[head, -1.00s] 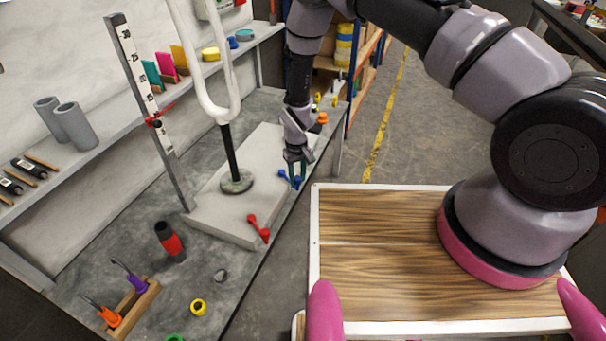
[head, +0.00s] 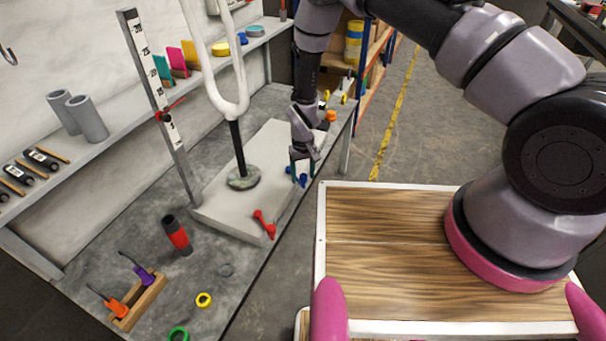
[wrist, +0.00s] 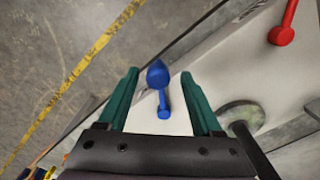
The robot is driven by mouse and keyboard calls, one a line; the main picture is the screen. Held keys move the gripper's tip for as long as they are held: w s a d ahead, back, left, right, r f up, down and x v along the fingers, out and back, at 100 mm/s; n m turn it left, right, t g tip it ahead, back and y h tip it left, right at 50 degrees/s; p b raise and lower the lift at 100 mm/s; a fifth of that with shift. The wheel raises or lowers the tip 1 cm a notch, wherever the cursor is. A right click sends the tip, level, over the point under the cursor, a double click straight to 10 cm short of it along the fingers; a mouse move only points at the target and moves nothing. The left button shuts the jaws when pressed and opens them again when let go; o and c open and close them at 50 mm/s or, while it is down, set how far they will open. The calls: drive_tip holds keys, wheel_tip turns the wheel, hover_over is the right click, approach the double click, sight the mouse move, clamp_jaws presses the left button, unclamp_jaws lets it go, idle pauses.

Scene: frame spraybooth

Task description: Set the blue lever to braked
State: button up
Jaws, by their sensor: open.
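The blue lever (wrist: 159,86) is on the edge of a pale grey block (head: 222,213). In the wrist view it lies between my two green fingers, with a gap on both sides. My gripper (wrist: 160,85) is open and empty around it. In the head view, my gripper (head: 301,169) hangs over the block's right edge and partly hides the blue lever (head: 303,179). I cannot tell how far the fingertips are above the block.
A red lever (head: 264,225) is on the same block, nearer the front; it also shows in the wrist view (wrist: 283,33). A red-and-black handle (head: 177,236) stands on the bench to the left.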

drive_tip(key=shift+r, duration=0.1)
wheel_tip(320, 180, up, 11)
drive_tip(key=shift+f, duration=0.2)
idle(0.5)
drive_tip(key=w+d+r+m+t+y, duration=0.1)
drive_tip(key=d+r, duration=0.4)
drive_tip(key=r, duration=0.6)
drive_tip(key=w+d+r+m+t, duration=0.15)
drive_tip(key=d+r, duration=0.25)
drive_tip(key=r, duration=0.7)
drive_tip(key=w+d+r+m+y, duration=0.15)
drive_tip(key=d+r, duration=0.35)
drive_tip(key=r, duration=0.7)
drive_tip(key=s+d+r+m+t, duration=0.2)
drive_tip(key=s+d+r, duration=0.65)
drive_tip(key=r, duration=0.25)
drive_tip(key=s+d+r+m+t, duration=0.1)
drive_tip(key=s+d+r, duration=0.2)
drive_tip(key=s, duration=0.3)
drive_tip(key=s+d+r+m+t, duration=0.1)
drive_tip(key=s+d+r+m, duration=0.1)
drive_tip(key=s, duration=0.5)
drive_tip(key=shift+s+d+r+t, duration=0.15)
drive_tip(key=shift+d+r+t, duration=0.2)
drive_tip(key=shift+d+r, duration=0.65)
